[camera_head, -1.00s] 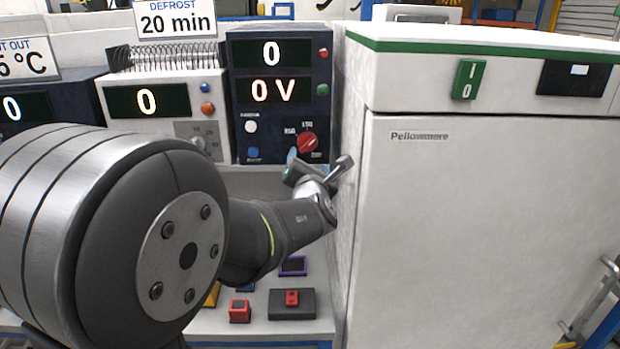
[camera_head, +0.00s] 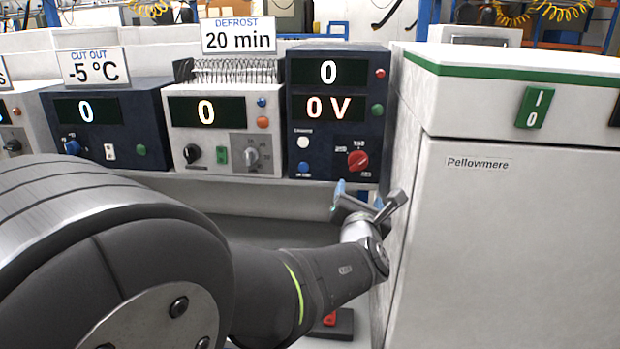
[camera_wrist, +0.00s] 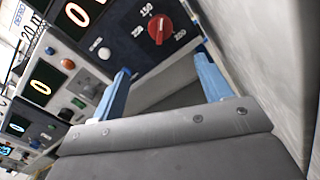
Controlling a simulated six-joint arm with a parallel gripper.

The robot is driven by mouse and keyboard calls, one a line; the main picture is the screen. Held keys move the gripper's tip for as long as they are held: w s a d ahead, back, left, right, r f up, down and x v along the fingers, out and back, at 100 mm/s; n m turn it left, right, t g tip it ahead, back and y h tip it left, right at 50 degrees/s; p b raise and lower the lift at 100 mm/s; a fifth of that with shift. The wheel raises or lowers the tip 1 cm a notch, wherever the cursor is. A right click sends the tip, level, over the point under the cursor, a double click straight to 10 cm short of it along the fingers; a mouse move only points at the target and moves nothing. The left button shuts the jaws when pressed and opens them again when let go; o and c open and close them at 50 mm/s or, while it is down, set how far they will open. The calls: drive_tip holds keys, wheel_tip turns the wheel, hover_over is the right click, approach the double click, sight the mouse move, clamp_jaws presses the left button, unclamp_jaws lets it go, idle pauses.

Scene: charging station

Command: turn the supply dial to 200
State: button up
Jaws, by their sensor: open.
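The supply unit (camera_head: 310,145) is a dark blue box with a red dial (camera_head: 358,161) at its lower right. Its displays read 0 and 0 V. In the wrist view the red dial (camera_wrist: 160,29) shows near the top, with printed marks around it, among them 150 and 200. Its pointer setting is too small to read surely. My gripper (camera_head: 372,203) is below and in front of the unit, near the white cabinet's side. In the wrist view its blue fingertips (camera_wrist: 168,82) are spread apart, with nothing between them. The fingers are apart from the dial.
The white Pellowmere cabinet (camera_head: 500,240) stands close on the right of my gripper. A white unit (camera_head: 222,130) with black and grey dials stands left of the supply unit, and a dark blue unit (camera_head: 110,120) further left.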

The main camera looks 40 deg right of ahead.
drive_tip(key=n, duration=0.3)
approach(359, 163)
drive_tip(key=shift+n, duration=0.3)
drive_tip(key=x, duration=1)
drive_tip(key=shift+w, duration=0.1)
drive_tip(key=shift+c, duration=0.3)
drive_tip(key=c, duration=0.9)
drive_tip(key=shift+d+m, duration=0.1)
drive_tip(key=shift+m, duration=2.3)
